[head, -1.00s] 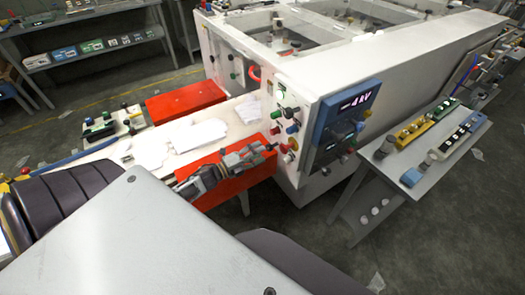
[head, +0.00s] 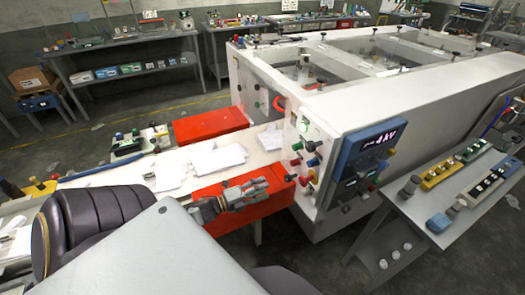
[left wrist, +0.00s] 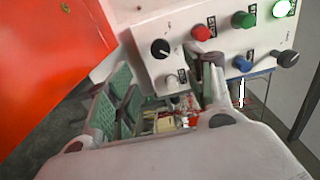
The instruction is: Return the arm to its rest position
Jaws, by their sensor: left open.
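My left gripper (head: 258,190) is in front of the red panel (head: 213,207) at the near side of the white conveyor table, pointing right toward the machine's control panel. In the left wrist view its two fingers (left wrist: 165,95) stand apart with nothing between them. The control panel (left wrist: 215,40) with black, red, green and blue knobs lies just beyond the fingertips; I cannot tell whether they touch it. My left arm (head: 95,215) comes in from the lower left. My right gripper is not in view.
The large white machine (head: 400,100) with a blue-framed display (head: 360,155) stands to the right. A grey side table (head: 425,225) with switch boxes is at the right. A second red block (head: 210,123) is at the far side.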

